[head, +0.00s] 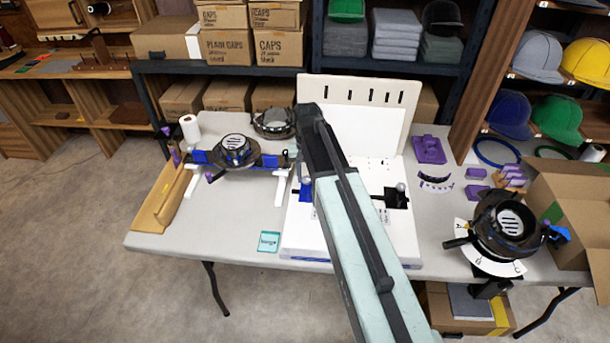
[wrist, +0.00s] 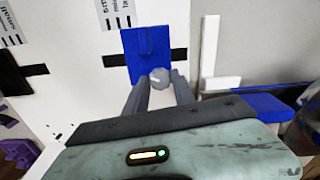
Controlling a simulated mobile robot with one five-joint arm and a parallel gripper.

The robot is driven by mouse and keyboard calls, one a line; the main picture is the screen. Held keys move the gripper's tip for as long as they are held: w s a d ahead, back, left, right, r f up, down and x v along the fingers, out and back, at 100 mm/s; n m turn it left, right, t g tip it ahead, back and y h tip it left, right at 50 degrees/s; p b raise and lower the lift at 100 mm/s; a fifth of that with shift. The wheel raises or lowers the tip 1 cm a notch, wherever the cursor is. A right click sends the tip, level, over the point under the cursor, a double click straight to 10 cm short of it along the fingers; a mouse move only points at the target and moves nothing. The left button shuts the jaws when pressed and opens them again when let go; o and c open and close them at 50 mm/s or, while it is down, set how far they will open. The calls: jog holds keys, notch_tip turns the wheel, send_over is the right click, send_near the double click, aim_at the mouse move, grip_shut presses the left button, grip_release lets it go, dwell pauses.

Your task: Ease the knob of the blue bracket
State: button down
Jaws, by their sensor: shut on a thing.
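The blue bracket (wrist: 145,42) is a flat blue plate with a black bar across it, on a white board. Its round grey knob (wrist: 160,77) sits at its lower edge in the wrist view. My gripper (wrist: 160,84) has a grey finger on either side of the knob and is shut on it. In the head view the blue bracket (head: 306,193) shows on the left part of the white board, just left of my arm. My arm hides my fingertips there.
A blue-armed hoop stand (head: 236,152) is close on the left. A round hoop fixture (head: 508,226) and an open carton (head: 570,195) stand at the right.

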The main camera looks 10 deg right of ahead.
aim_at(307, 178)
jog(key=shift+w+d+n, duration=0.1)
jog(key=shift+n, duration=2.2)
jog(key=c, duration=1.3)
grip_release()
notch_tip(307, 178, up, 8)
jog(key=p, duration=0.8)
jog(key=shift+f, duration=0.1)
